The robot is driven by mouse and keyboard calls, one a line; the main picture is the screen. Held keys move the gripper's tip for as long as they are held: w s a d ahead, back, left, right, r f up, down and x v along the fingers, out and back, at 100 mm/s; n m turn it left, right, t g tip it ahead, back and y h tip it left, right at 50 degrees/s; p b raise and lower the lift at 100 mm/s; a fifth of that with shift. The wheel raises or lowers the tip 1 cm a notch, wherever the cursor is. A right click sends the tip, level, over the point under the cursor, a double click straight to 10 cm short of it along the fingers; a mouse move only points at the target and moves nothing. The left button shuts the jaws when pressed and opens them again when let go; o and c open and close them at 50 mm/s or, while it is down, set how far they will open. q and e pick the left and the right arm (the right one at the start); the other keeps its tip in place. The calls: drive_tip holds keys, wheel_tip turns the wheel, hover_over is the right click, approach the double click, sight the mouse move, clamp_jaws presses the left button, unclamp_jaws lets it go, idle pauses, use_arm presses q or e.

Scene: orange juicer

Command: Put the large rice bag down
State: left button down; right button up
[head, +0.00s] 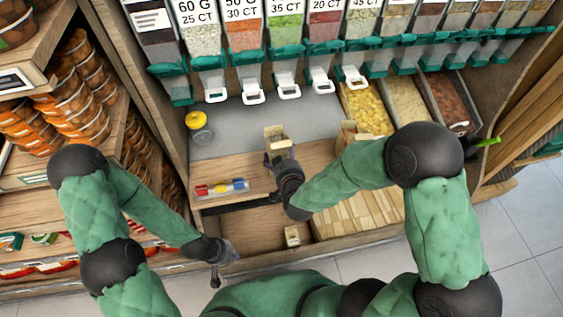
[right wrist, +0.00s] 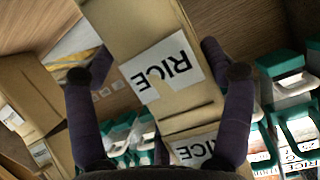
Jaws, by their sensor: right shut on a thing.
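A brown paper rice bag (right wrist: 140,30) with a white RICE label lies between the fingers of my right gripper (right wrist: 158,72) in the right wrist view. The gripper is shut on it. In the head view this bag (head: 277,143) is upright and small, at the tip of my right gripper (head: 283,163), over the wooden counter. I cannot tell whether its base touches the counter. A second RICE label (right wrist: 193,152) shows lower in the wrist view, partly hidden by the wrist. My left gripper (head: 221,262) hangs low, left of the lower bin, away from the bag; its finger opening is unclear.
Dispensers (head: 285,35) line the back. A scale-like grey top with a yellow-lidded jar (head: 197,121) is at left. A tray of coloured items (head: 222,187) lies on the counter. Another small bag (head: 292,236) stands in the lower bin. Open bins of yellow pieces (head: 366,107) are at right.

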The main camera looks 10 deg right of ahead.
drive_tip(key=shift+w+f, duration=0.2)
drive_tip(key=shift+w, duration=0.05)
drive_tip(key=shift+w+f+b, duration=0.2)
drive_tip(key=shift+f+b, duration=0.65)
drive_tip(key=shift+f, duration=0.85)
drive_tip(key=shift+f, duration=0.15)
drive_tip(key=o, duration=1.5)
drive_tip(key=shift+c, duration=0.2)
